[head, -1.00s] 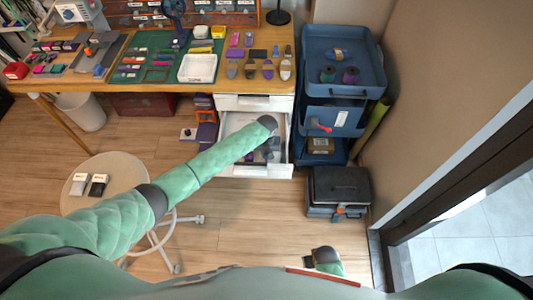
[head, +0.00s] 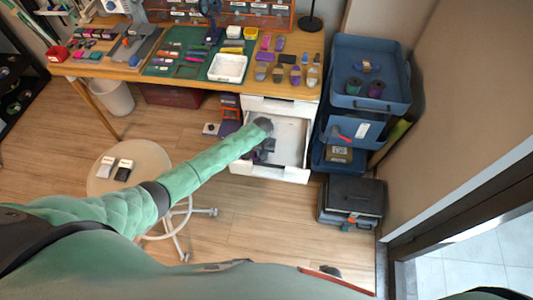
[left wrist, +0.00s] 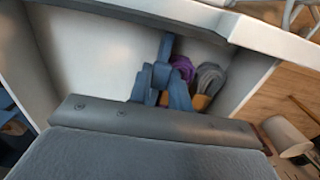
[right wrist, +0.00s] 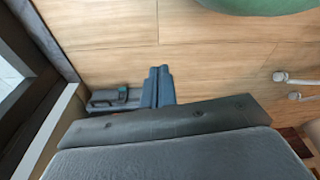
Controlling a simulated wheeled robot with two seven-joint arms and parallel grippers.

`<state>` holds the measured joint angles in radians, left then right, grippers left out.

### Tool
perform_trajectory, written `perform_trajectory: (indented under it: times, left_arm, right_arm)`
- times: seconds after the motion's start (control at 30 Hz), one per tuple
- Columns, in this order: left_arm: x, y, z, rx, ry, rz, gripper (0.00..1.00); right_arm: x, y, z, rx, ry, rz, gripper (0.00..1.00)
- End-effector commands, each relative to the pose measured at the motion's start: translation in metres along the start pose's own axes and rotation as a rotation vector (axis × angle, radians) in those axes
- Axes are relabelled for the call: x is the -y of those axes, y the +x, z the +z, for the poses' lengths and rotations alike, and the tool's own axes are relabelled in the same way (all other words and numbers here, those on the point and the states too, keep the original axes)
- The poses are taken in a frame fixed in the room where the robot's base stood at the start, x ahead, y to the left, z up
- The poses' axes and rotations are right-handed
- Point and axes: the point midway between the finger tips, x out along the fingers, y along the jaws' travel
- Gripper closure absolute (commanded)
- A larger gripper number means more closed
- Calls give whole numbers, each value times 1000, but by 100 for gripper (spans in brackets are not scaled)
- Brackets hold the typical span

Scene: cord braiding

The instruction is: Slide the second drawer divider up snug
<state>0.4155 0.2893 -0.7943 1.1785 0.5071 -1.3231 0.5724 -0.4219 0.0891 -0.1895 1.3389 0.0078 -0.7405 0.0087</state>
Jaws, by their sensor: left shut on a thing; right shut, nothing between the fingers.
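The open white drawer (head: 291,146) sits under the workbench. My left gripper (head: 266,150) is inside its left part. In the left wrist view my left gripper (left wrist: 162,92) is shut on a narrow blue-grey piece (left wrist: 165,48), apparently the divider; it is much the same colour as the fingers. A purple cord bundle (left wrist: 183,67) and a grey cord bundle (left wrist: 209,78) with an orange band lie beside the fingers. Whether the divider touches the bundles cannot be told. My right gripper (right wrist: 158,86) is shut and empty above the wooden floor.
A blue trolley (head: 365,100) and a dark toolbox (head: 352,200) stand right of the drawer. A round stool (head: 130,170) stands at the left. The workbench top above holds a white tray (head: 228,68) and several small items. Floor before the drawer is clear.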

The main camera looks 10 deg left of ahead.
Motion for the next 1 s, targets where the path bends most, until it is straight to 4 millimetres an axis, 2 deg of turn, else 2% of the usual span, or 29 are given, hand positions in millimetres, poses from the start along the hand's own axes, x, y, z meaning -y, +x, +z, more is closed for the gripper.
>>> perform_trajectory:
  times: [0.13,0.17,0.27,0.67,0.8,0.9,1.0]
  left_arm:
    - [0,0,0,-1,0,0,100]
    - [0,0,0,-1,0,0,79]
    - [0,0,0,-1,0,0,59]
    - [-1,-6,-1,-2,0,2,58]
    - [-1,-23,0,-3,1,2,58]
    - [0,-38,0,-2,1,1,58]
    - [0,-54,0,-2,0,1,58]
  right_arm:
    - [0,0,0,0,0,0,100]
    - [0,0,0,0,0,0,100]
    - [0,0,0,0,0,0,100]
    - [-1,1,1,5,0,1,100]
    - [0,-1,-1,16,2,-1,100]
    - [8,-17,-11,11,6,-10,100]
    - [10,-24,-14,16,8,-13,100]
